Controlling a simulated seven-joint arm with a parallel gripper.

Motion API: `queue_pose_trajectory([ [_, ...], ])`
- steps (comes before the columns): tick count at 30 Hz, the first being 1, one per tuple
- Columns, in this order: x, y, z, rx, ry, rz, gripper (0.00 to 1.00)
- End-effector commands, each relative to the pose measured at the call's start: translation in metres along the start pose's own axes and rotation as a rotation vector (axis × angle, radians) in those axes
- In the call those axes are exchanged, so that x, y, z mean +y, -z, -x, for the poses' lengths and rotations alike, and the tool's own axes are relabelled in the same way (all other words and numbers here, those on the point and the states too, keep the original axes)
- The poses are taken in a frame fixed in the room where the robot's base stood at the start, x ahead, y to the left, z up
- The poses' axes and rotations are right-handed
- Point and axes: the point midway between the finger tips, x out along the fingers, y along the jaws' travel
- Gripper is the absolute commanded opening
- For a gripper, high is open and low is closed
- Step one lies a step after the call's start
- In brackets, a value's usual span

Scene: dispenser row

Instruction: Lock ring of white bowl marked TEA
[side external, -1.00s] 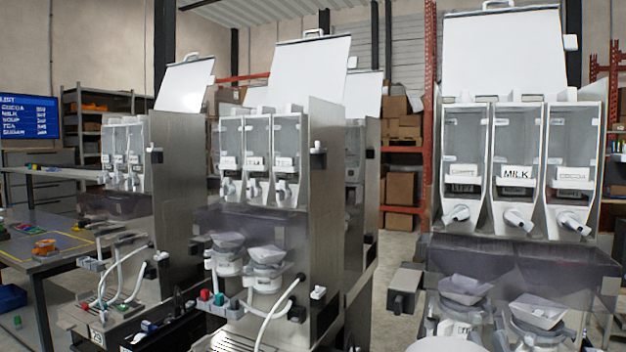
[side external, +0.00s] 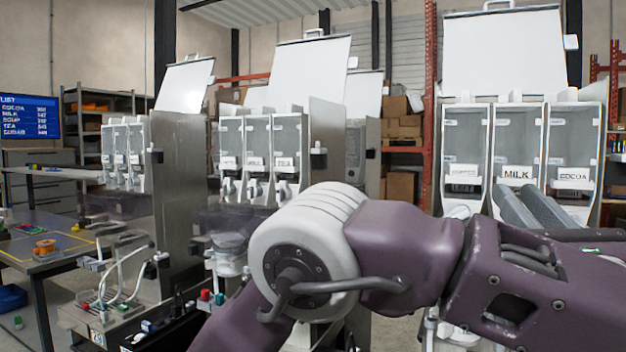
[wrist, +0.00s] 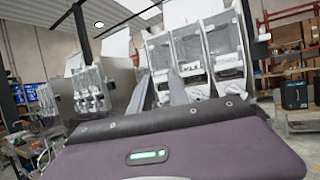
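No white bowl with a readable TEA mark shows. One white bowl (side external: 229,241) shows in the side view under the middle dispenser, left of my arm; any mark on it is too small to read, and I cannot make out its lock ring. The bowl beside it and the bowls of the right dispenser are hidden behind my arm. In the wrist view, a purple part of my arm with a green light fills the lower half.
The middle dispenser (side external: 329,150) and left dispenser (side external: 178,165) stand behind my arm. The right dispenser has a canister labelled MILK (side external: 516,173). A list screen (side external: 30,116) and table (side external: 45,262) are far left.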

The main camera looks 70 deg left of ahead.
Motion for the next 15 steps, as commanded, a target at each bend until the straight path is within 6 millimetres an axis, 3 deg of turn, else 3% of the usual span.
queue_pose_trajectory([
  [2, 0.003, -0.019, -0.009, 0.002, -0.004, 0.005, 0.22],
  [9, 0.035, 0.006, -0.062, 0.243, -0.133, 0.138, 0.22],
  [15, 0.067, 0.037, -0.088, 0.446, -0.272, 0.289, 0.22],
])
